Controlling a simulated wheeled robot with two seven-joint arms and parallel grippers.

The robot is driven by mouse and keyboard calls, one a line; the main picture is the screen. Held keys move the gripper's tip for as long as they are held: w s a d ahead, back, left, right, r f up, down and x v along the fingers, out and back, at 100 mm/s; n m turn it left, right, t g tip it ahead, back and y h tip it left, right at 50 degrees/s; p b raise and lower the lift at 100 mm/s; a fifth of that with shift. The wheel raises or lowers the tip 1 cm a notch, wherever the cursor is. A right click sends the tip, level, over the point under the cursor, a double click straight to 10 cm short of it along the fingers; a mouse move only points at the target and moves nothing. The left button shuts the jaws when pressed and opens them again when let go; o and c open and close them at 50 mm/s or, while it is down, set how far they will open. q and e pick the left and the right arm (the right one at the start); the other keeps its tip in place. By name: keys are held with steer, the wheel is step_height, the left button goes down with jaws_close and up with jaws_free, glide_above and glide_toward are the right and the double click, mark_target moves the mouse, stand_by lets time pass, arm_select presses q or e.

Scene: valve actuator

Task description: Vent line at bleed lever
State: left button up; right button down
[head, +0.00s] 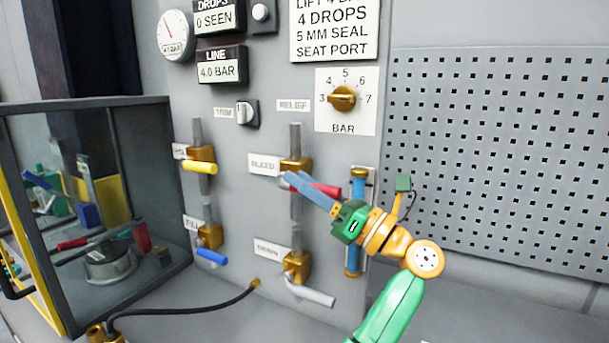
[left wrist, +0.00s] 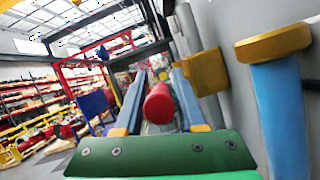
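The bleed lever has a red handle (head: 326,188) on a brass valve body (head: 297,166), beside the BLEED label (head: 263,164). My left gripper (head: 302,186) reaches it from the lower right. Its two blue fingers lie along the handle, and part of the handle is hidden behind them in the head view. In the left wrist view the round red handle end (left wrist: 158,104) sits between the spread fingers, with a narrow gap on each side. The LINE display (head: 219,68) reads 4.0 BAR. The right gripper is not seen.
A yellow lever (head: 200,167), a blue lever (head: 212,257) and a grey DRAIN lever (head: 310,293) are nearby. A blue cylinder with brass ends (head: 353,258) stands close behind my gripper. A framed cabinet (head: 95,103) is at left. A perforated panel (head: 500,150) is at right.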

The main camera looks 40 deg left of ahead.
arm_select(q)
steer(key=shift+w, duration=0.15)
jaws_close()
stand_by(1.4)
